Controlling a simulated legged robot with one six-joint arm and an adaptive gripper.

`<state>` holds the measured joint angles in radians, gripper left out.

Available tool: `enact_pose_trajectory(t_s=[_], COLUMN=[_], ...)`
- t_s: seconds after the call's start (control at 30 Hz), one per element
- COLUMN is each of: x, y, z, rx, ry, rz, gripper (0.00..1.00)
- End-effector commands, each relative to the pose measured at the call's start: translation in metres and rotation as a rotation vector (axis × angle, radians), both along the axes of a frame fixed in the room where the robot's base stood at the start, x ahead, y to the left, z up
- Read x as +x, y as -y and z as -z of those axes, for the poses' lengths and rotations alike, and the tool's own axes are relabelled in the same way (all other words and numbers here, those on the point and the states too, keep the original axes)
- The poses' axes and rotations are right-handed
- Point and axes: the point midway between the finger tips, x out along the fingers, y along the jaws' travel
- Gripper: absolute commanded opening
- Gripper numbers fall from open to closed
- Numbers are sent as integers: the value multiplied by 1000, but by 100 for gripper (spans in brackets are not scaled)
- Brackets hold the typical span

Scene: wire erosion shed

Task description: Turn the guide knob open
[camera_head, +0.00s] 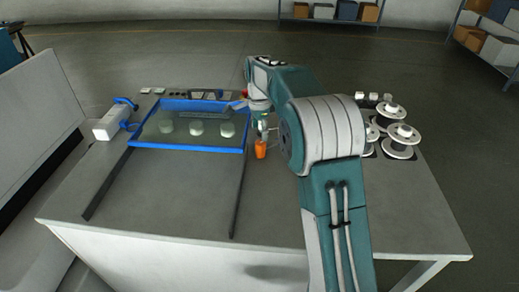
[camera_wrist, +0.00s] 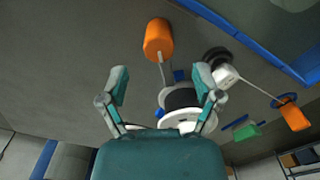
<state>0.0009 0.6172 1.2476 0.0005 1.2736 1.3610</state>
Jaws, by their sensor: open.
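My gripper (camera_wrist: 161,84) is open in the wrist view, with its two teal fingers spread and nothing held between them. An orange cylinder (camera_wrist: 158,38) on a thin metal rod lies ahead of the fingertips. A white and black round part (camera_wrist: 182,118) shows between the fingers, closer to the right one. Which part is the guide knob I cannot tell for sure. In the head view an orange piece (camera_head: 260,149) stands on the table just below my gripper (camera_head: 260,122), by the right edge of the blue frame. My arm hides part of this area.
A blue-framed tank (camera_head: 247,150) with several pale round pieces inside stands left of my gripper. White spools (camera_head: 399,150) stand at the table's right. A second orange piece (camera_wrist: 293,117) and a green one (camera_wrist: 247,132) show in the wrist view. The table front (camera_head: 170,215) is mostly clear.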

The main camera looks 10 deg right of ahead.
Motion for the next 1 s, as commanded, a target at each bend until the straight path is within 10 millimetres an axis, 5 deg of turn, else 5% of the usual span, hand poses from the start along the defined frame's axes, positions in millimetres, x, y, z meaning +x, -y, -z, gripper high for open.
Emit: enact_pose_trajectory(t_s=[0.4,0.77,0.8,0.97,1.0], x=[0,0,0,0,0], y=[0,0,0,0,0], z=[69,77,77,77,77], rx=[0,0,0,0,0], ry=[-1,1,1,0,1], rz=[-1,-2,-2,-2,-2], gripper=[82,82,78,6,0])
